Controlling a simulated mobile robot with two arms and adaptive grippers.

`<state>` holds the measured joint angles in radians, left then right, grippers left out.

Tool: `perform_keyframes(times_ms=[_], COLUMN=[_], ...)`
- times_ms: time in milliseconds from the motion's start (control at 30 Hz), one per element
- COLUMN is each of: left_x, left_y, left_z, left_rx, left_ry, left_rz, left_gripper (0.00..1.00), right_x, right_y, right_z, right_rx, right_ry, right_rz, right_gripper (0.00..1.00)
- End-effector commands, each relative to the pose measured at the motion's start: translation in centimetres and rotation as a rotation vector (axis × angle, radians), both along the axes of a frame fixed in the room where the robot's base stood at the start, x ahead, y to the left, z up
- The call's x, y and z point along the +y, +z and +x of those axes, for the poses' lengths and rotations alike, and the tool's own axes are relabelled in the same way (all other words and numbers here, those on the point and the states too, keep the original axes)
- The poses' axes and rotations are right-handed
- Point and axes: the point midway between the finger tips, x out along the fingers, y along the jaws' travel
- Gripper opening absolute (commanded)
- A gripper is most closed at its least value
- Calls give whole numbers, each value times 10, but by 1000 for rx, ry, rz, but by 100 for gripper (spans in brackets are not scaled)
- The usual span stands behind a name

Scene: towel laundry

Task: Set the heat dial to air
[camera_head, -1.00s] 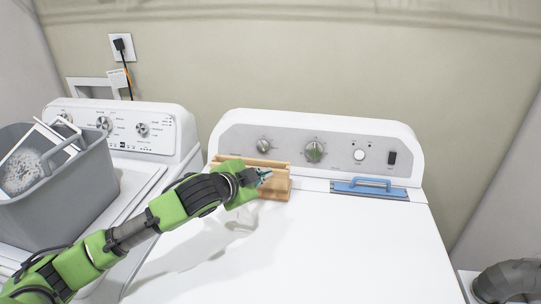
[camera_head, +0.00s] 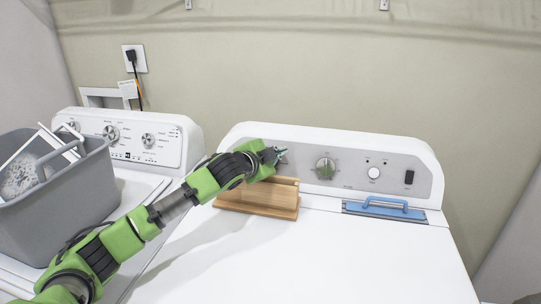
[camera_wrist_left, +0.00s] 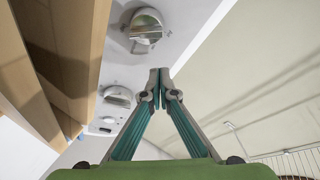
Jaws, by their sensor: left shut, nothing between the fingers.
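The middle knob (camera_head: 325,168) is in plain view in the head view. The left knob is mostly hidden behind my left gripper (camera_head: 279,155), which is shut and empty in front of that part of the panel. In the left wrist view the shut fingertips (camera_wrist_left: 162,82) are apart from the knobs; a near knob (camera_wrist_left: 146,26) and a farther knob (camera_wrist_left: 118,96) show beyond them. My right gripper is not in view.
A wooden holder (camera_head: 255,205) sits on the dryer top below my left gripper. A blue-handled brush (camera_head: 385,210) lies to the right. A washer (camera_head: 120,140) with a grey basket (camera_head: 70,210) stands at the left. The dryer top's front is clear.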

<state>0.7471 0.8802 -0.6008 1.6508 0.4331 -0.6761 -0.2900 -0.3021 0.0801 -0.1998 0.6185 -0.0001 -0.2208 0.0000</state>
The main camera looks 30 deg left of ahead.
Motion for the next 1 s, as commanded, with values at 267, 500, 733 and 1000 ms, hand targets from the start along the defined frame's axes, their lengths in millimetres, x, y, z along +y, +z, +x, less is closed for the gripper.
perform_keyframes(times_ms=[267,500,733,1000], left_x=[22,30,31,31], left_y=[-17,-22,-22,-23], left_z=[0,-5,-5,0], left_rx=[3,0,0,-11], left_ry=[2,0,0,12], left_rz=[4,1,0,-48], left_gripper=[0,0,0,0], right_x=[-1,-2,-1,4], right_y=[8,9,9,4], right_z=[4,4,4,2], right_rx=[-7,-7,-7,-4], right_ry=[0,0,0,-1], right_rz=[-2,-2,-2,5], right_gripper=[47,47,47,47])
